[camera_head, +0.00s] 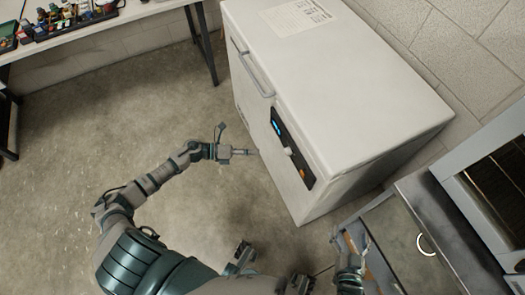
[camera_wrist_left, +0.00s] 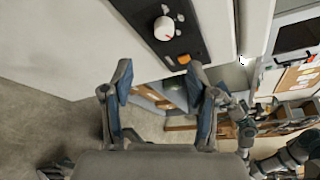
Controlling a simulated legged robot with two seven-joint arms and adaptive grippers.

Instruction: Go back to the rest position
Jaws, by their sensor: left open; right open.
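My left gripper (camera_head: 248,152) reaches out in front of the white chest freezer (camera_head: 345,75), beside its control panel, in the head view. The left wrist view shows its two fingers (camera_wrist_left: 160,75) spread apart with nothing between them. The control panel (camera_head: 290,148) has a lit display, a knob and an orange switch. My right gripper (camera_head: 352,240) is at the bottom right of the head view, near the grey cabinet. It is open, and I see nothing held in it.
A grey cabinet (camera_head: 445,225) stands at the right, close to my right arm. A white table (camera_head: 110,17) with trays of small items is at the upper left. Bare floor (camera_head: 95,115) lies left of my left arm.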

